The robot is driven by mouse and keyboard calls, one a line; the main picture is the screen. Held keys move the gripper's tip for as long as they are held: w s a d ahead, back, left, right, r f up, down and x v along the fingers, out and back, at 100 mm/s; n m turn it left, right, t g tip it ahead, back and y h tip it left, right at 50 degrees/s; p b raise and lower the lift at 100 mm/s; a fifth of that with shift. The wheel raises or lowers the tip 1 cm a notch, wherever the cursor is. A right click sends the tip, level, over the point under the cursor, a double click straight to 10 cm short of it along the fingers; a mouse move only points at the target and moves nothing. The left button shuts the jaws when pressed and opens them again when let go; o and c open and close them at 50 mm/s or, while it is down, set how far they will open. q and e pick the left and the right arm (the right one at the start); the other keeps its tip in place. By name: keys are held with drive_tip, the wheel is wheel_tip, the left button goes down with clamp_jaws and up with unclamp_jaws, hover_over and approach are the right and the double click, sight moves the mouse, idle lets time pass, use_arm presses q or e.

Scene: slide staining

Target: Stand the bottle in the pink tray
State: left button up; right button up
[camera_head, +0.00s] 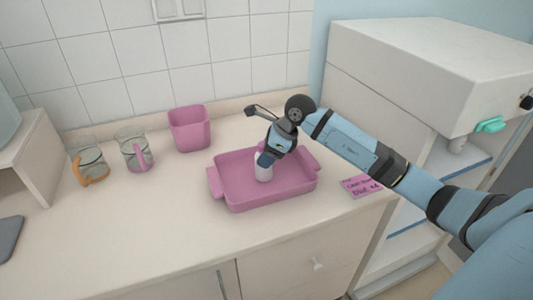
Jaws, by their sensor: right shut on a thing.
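The pink tray (284,196) sits on the counter, with a handle at each short end. A small white bottle (262,172) is inside the tray's outline, left of its middle, and looks upright. My right gripper (266,160) reaches in from the right and is shut on the bottle from above. The gripper hides the bottle's upper part. I cannot tell whether the bottle's base touches the tray floor. My left gripper is not in view.
A pink bin (190,130) and two glass mugs, one with an orange handle (97,180) and one with a pink handle (145,158), stand behind left. A pink label (361,187) lies right of the tray. A white cabinet (430,70) stands right.

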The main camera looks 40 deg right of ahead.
drive_tip(key=o, duration=1)
drive_tip(key=shift+f, duration=0.15)
drive_tip(key=shift+r, duration=0.2)
drive_tip(key=v, duration=1.2)
